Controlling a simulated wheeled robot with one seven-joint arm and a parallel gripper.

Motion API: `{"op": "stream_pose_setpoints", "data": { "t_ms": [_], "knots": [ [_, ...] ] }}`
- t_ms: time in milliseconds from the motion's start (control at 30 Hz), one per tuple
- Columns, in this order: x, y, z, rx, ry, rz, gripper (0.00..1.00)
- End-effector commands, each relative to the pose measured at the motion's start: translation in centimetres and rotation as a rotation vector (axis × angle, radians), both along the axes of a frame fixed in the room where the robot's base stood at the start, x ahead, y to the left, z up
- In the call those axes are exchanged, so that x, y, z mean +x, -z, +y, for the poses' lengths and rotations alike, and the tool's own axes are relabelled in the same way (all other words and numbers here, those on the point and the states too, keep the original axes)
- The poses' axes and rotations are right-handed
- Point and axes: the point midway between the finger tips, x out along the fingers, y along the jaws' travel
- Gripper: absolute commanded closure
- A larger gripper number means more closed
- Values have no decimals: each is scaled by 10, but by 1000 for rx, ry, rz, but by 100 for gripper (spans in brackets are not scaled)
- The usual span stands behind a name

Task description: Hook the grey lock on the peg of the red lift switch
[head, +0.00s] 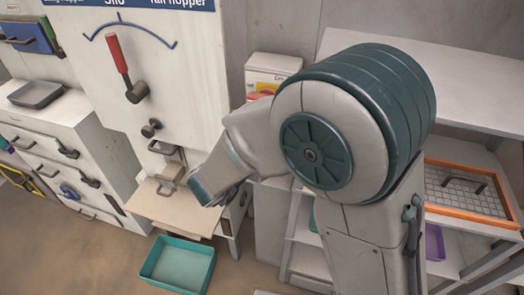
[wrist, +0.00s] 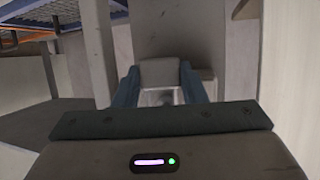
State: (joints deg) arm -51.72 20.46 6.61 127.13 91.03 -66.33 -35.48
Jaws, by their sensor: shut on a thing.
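My gripper (head: 208,190) hangs low in front of the white machine in the head view, and its fingertips are hard to make out there. In the wrist view its two teal fingers (wrist: 160,88) are shut on a small grey block-like thing, which I take to be the grey lock (wrist: 160,72). The lock's shackle cannot be made out. A small red part (head: 262,92) shows on a white box beside the machine, partly covered by my arm. I cannot tell whether it is the red lift switch, and no peg is visible.
The white machine has a red-handled lever (head: 118,52), a dark knob (head: 151,128) and a small shelf (head: 150,208). A teal bin (head: 178,265) is on the floor. Drawers stand at left; shelving with an orange-framed sieve (head: 470,208) stands at right.

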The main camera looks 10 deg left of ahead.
Motion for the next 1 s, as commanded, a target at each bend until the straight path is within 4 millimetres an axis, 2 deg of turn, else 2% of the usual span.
{"op": "stream_pose_setpoints", "data": {
  "t_ms": [433, 467, 533, 567, 867, 1000],
  "knots": [
    [0, 0, 0, 0, 0, -1, 85],
    [0, 0, 0, 0, 0, -1, 60],
    [0, 0, 0, 0, 0, -1, 40],
    [0, 0, 0, 0, 0, -1, 37],
    [-2, 0, 1, 0, -1, 0, 37],
    [-13, -5, 6, 1, -4, -1, 37]
  ]
}}
